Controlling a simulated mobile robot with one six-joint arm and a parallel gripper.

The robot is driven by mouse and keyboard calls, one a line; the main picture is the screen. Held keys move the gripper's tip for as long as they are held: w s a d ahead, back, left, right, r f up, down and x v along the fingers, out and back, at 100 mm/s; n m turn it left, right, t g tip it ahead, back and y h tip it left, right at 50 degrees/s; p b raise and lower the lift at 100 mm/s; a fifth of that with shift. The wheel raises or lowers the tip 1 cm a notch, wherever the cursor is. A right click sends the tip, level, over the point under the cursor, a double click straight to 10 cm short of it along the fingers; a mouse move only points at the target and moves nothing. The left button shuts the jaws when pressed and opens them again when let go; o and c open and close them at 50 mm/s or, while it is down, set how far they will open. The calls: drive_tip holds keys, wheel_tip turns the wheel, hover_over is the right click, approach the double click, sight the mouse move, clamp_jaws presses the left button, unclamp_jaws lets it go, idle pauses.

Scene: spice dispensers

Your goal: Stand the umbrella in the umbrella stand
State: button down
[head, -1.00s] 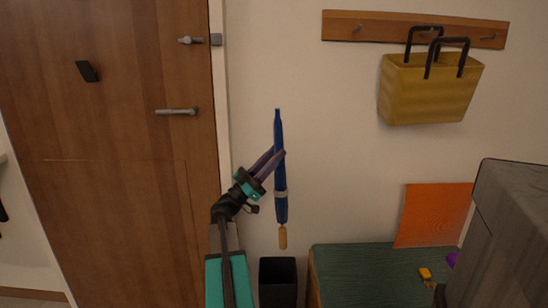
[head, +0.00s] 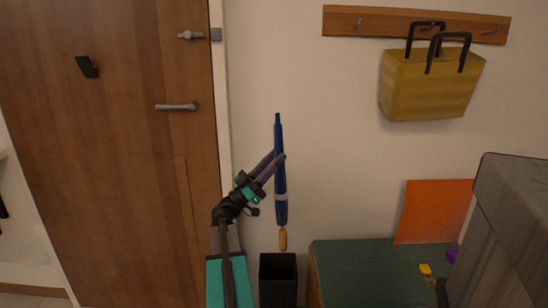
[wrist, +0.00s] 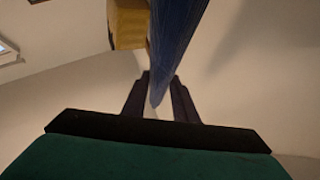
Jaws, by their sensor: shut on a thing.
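The blue umbrella (head: 280,180) hangs upright in the head view, with its wooden-coloured end (head: 283,239) pointing down and its dark blue tip up. My gripper (head: 279,160) is shut on the umbrella's blue upper part. In the wrist view the umbrella (wrist: 177,40) runs between the fingers of my gripper (wrist: 160,92). The umbrella stand (head: 278,282) is a black square open-topped bin, low in the head view. The umbrella's lower end is just above the stand's opening in the picture; the gap in depth is hard to tell.
A wooden door (head: 110,150) is on the left. A green-topped bench (head: 365,270) is right of the stand, with an orange panel (head: 433,211) behind it. A yellow bag (head: 430,85) hangs from a wall rack (head: 385,23). A grey block (head: 500,230) stands at the right.

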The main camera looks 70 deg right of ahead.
sight(280, 223)
drive_tip(key=shift+f+b, duration=8.9)
drive_tip(key=shift+f, duration=2.25)
drive_tip(key=shift+f+b, duration=0.75)
drive_tip(key=shift+f, duration=1.65)
drive_tip(key=c, duration=1.3)
unclamp_jaws()
drive_tip(key=shift+f, duration=0.1)
drive_tip(key=shift+c, duration=0.2)
drive_tip(key=shift+f, duration=0.1)
drive_tip(key=p+v, duration=0.5)
drive_tip(key=v, duration=0.8)
drive_tip(key=shift+w+a, duration=0.2)
